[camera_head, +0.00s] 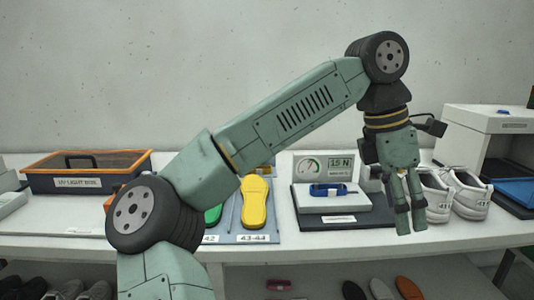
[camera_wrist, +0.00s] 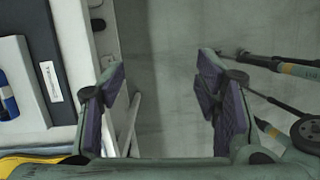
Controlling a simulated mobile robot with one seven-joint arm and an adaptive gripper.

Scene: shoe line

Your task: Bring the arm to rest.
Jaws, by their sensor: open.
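My green arm reaches up and to the right across the head view. My gripper (camera_head: 410,218) hangs fingers down at the front edge of the table (camera_head: 320,236), left of the white shoes. In the wrist view my gripper (camera_wrist: 165,100) is open, with its two dark finger pads wide apart and nothing between them. Below the gap, the wrist view shows bare grey floor.
A gauge stand (camera_head: 325,168) with a blue band stands left of my gripper. White shoes (camera_head: 466,194) and a white cabinet (camera_head: 485,122) are at the right. A yellow insole (camera_head: 254,203) and an orange-rimmed box (camera_head: 85,178) are at the left. Shoes lie on a lower shelf.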

